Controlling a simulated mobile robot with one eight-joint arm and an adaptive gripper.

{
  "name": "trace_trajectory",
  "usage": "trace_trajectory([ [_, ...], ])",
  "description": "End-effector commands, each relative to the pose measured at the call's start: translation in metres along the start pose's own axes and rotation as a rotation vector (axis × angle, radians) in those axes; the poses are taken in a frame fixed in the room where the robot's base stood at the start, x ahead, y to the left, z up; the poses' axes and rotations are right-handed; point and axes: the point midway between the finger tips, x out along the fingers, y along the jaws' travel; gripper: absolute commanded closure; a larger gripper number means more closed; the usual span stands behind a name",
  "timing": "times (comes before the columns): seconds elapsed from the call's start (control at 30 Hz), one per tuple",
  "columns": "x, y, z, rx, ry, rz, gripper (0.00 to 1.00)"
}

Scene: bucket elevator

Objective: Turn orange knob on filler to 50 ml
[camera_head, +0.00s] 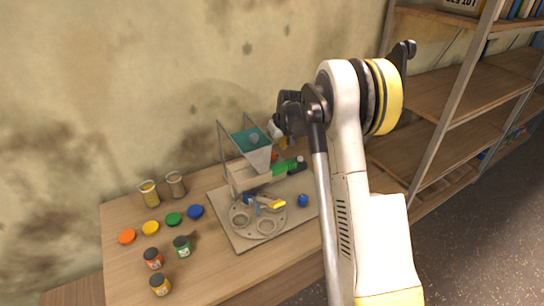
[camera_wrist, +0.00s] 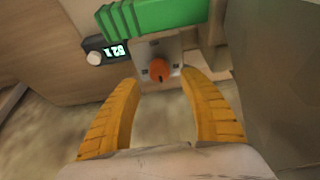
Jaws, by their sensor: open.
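The orange knob (camera_wrist: 159,70) sits on a grey plate of the filler, in the upper middle of the wrist view. My gripper (camera_wrist: 163,82) is open, with its two yellow fingers spread to the left and right of the knob and nothing held. I cannot tell whether the fingertips touch the plate. A small display (camera_wrist: 115,51) left of the knob shows digits that look like "82", and a white button (camera_wrist: 95,58) is beside it. A green block (camera_wrist: 150,15) is above the knob. In the head view the filler (camera_head: 250,175) has a teal-lined hopper (camera_head: 251,140); its knob cannot be made out there.
The wooden table (camera_head: 120,265) holds two glass jars (camera_head: 175,184), several coloured lids (camera_head: 174,219) and small labelled jars (camera_head: 153,258) at the left. A round plate with holes (camera_head: 258,222) is before the filler. Shelves (camera_head: 455,80) stand at the right.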

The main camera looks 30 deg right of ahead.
Motion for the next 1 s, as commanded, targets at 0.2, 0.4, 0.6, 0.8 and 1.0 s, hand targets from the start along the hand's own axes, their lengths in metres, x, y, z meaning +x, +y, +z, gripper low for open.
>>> trace_trajectory([
  [0.2,0.032,0.000,0.000,-0.001,0.000,0.000,0.49],
  [0.4,0.037,0.000,0.000,-0.001,0.000,0.000,0.49],
  [0.6,0.037,0.000,0.000,-0.001,0.000,0.000,0.54],
  [0.8,0.037,0.000,0.000,-0.001,0.000,0.000,1.00],
  [1.0,0.037,0.000,0.000,-0.001,0.000,0.000,1.00],
])
